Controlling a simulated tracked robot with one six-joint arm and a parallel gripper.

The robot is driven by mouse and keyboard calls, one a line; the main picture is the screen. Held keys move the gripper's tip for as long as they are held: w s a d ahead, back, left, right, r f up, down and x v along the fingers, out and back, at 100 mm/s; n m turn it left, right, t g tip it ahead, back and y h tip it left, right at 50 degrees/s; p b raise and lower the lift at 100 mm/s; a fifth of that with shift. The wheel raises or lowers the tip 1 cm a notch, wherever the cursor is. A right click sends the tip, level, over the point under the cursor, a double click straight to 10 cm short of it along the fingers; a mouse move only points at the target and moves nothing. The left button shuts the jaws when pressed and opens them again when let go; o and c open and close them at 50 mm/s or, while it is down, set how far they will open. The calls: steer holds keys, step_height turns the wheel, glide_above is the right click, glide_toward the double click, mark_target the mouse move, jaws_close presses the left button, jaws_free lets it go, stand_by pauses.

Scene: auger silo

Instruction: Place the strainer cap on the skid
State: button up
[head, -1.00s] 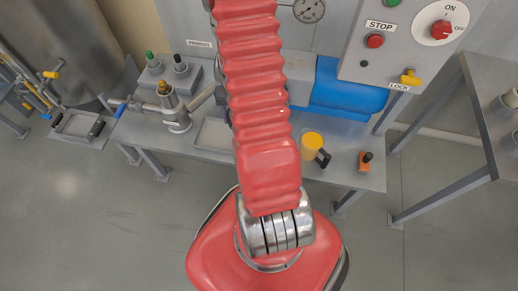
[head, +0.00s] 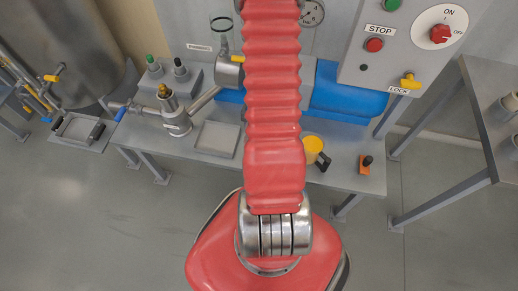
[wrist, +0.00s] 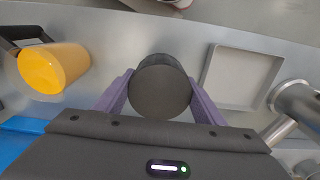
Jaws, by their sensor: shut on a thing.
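The strainer cap, a dark round piece (wrist: 160,90), sits between the purple fingers of my gripper (wrist: 160,96) in the wrist view. The fingers press on it from both sides. I see it from above, and I cannot tell whether its underside touches the surface. The skid is the grey metal bench, with bare deck (head: 338,172) in the head view; its deck also shows in the wrist view (wrist: 112,52) around the cap. In the head view my red arm hides the gripper and the cap.
A shallow square tray (head: 217,138) lies beside a pipe fitting (head: 176,118). An orange block with a black knob (head: 366,163) stands at the right.

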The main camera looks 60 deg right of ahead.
steer(key=shift+f, duration=2.1)
steer(key=shift+f, duration=2.05)
steer(key=o, duration=1.5)
steer(key=shift+f, duration=0.1)
steer(key=shift+r, duration=6.1)
